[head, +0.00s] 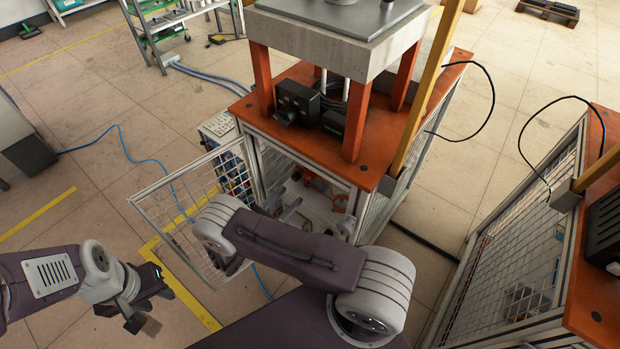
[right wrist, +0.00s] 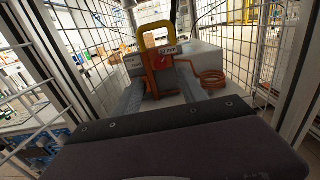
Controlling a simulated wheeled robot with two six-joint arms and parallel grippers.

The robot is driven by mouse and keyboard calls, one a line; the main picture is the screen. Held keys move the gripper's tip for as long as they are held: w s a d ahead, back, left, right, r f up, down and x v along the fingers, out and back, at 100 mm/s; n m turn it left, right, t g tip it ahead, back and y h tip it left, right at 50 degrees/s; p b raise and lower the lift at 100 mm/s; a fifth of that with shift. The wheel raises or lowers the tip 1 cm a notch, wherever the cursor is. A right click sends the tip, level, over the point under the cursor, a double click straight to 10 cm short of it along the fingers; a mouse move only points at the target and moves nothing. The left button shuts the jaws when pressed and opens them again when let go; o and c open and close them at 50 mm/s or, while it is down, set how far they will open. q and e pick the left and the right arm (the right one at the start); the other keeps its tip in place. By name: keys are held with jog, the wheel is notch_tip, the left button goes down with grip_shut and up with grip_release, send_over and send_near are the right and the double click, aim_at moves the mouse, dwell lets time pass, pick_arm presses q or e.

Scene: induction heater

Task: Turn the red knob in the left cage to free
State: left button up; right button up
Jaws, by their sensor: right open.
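The left cage (head: 255,165) stands under the orange table, and its mesh door (head: 170,205) is swung open. My right arm reaches in through the doorway. In the right wrist view, my right gripper (right wrist: 161,82) is open, its two grey fingers pointing into the cage. Between and beyond them stands an orange-red unit (right wrist: 153,80) with a yellow arch on top. A small red part, apparently the red knob (right wrist: 165,61), shows on its front beside white labels. Its exact setting is too small to read. My left gripper (head: 148,302) hangs outside, left of the door; its jaw opening is unclear.
A copper-coloured coil (right wrist: 210,79) sits right of the orange-red unit by a grey box (right wrist: 205,60). Mesh walls stand close on both sides. A second cage (head: 510,270) is at the right. A blue cable (head: 140,150) lies on the floor. Floor at the left is mostly clear.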

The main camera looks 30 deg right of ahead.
aim_at(308, 179)
jog(key=b+x, duration=0.1)
jog(key=x, duration=0.7)
jog(key=shift+w+d, duration=0.1)
jog(key=shift+d, duration=0.3)
grip_shut()
